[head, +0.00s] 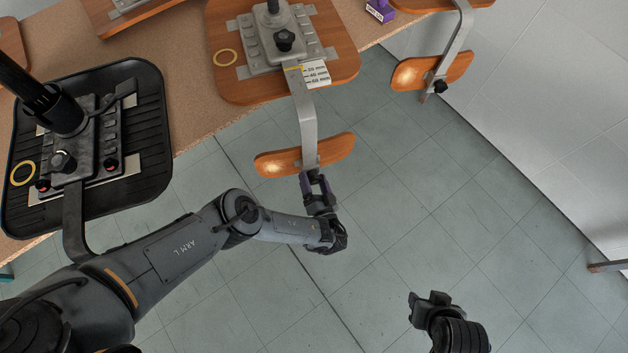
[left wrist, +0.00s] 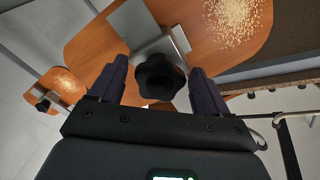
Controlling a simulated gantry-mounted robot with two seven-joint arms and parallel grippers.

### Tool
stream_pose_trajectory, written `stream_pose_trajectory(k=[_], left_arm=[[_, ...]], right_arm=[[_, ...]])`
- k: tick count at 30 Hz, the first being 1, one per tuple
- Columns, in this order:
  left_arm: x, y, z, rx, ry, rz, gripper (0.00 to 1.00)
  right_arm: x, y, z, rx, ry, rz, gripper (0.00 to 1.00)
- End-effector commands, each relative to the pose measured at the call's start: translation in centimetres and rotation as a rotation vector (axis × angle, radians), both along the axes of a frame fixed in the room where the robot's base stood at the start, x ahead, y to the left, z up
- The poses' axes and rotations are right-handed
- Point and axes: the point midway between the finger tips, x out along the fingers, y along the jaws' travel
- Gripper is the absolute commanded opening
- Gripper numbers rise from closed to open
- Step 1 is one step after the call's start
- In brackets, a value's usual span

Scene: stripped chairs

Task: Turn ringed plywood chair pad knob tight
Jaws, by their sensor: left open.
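The ringed plywood chair (head: 340,88) lies at the top middle of the head view, with a yellow ring (head: 225,58) on its seat. A metal bar (head: 306,118) runs from it to its plywood pad (head: 335,148). In the left wrist view the black lobed pad knob (left wrist: 159,77) stands in front of the plywood pad (left wrist: 90,40). My left gripper (head: 310,180) is at the pad's near side; in the wrist view its open fingers (left wrist: 158,85) are on either side of the knob, with gaps showing. My right gripper (head: 431,298) hangs at lower right, its jaws unclear.
A black ribbed chair (head: 150,110) with its own yellow ring (head: 22,173) lies at left, near my left arm. Another plywood pad (head: 415,72) with a knob (head: 440,86) is at upper right. A white-labelled purple object (head: 380,10) stands at the bench edge.

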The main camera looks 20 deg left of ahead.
Motion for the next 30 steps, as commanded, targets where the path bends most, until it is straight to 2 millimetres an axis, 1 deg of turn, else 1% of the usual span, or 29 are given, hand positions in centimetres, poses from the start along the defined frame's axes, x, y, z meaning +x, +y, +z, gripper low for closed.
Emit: stream_pose_trajectory(k=[5,8,15,21,25,30], left_arm=[[-0.6,-0.5,0.1,-0.001,-0.001,0.000,0.77],[-1.6,-1.3,0.1,-0.002,0.001,-0.001,0.77],[-4.9,-3.9,0.1,-0.002,0.003,-0.002,0.77],[-7.1,-5.7,0.0,-0.001,0.001,-0.001,0.77],[-8.0,-6.4,0.0,0.000,0.000,0.000,0.77],[-8.5,-6.7,0.0,0.000,0.000,0.000,0.77]], right_arm=[[0.0,0.1,0.3,0.002,0.000,-0.001,0.43],[0.0,0.1,0.6,0.002,0.000,-0.001,0.43],[0.0,0.0,1.4,0.002,0.000,-0.002,0.43],[0.0,-0.1,1.7,-0.003,0.000,0.002,0.43],[0.0,-0.2,1.8,-0.007,0.000,0.004,0.43],[0.0,-0.2,1.8,-0.007,0.000,0.005,0.43]])
